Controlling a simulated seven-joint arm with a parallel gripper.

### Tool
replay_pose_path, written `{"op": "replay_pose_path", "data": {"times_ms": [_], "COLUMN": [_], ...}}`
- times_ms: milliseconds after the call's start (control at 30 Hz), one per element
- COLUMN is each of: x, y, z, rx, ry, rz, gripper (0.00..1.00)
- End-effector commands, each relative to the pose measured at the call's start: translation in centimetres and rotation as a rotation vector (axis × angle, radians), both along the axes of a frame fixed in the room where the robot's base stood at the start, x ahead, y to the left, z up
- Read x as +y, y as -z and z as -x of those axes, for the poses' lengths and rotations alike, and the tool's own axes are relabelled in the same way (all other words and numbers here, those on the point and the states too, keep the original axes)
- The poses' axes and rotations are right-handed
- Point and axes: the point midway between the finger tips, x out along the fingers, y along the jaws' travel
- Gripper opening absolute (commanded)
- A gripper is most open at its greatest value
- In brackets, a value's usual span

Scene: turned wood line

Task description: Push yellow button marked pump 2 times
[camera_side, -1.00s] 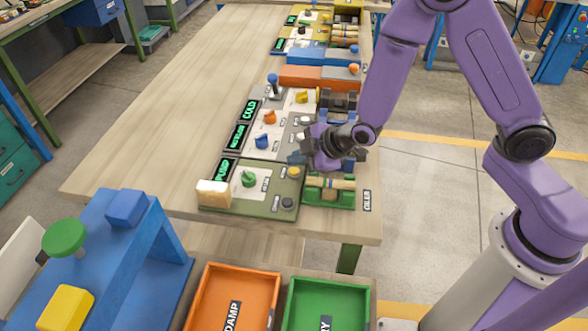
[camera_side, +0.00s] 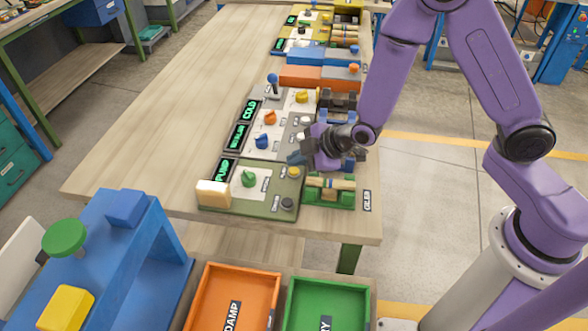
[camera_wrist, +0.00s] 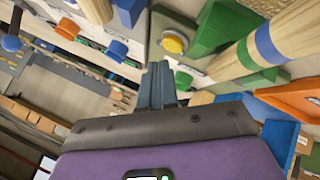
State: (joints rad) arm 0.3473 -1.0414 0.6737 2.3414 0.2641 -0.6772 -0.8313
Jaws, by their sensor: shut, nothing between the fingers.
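The yellow button (camera_side: 294,172) sits at the back right corner of the green panel (camera_side: 250,208), the one with the lit PUMP display (camera_side: 225,170). The small labels on this panel are too small to read. In the wrist view a round yellow button (camera_wrist: 174,43) shows just beyond my fingertips. My gripper (camera_side: 296,159) is shut and empty, its grey-blue fingers close behind the button. In the wrist view the shut fingertips (camera_wrist: 160,69) point toward the button; I cannot tell whether they touch it.
The panel also carries a green knob (camera_side: 249,179), a black knob (camera_side: 287,203) and a cream block (camera_side: 213,194). A green rack with wooden pieces (camera_side: 330,194) stands to the right. A white panel with a blue knob (camera_side: 262,141) and an orange knob (camera_side: 270,117) lies behind. The table's left side is clear.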

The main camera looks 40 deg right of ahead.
Motion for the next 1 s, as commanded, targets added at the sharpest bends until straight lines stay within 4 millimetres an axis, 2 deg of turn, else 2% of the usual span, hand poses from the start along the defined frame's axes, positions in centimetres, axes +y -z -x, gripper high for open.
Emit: {"op": "replay_pose_path", "data": {"times_ms": [1000], "x": [0.02], "y": [0.85], "z": [0.0], "rx": [0.0], "ry": [-0.001], "rz": [-0.001], "gripper": [0.0]}}
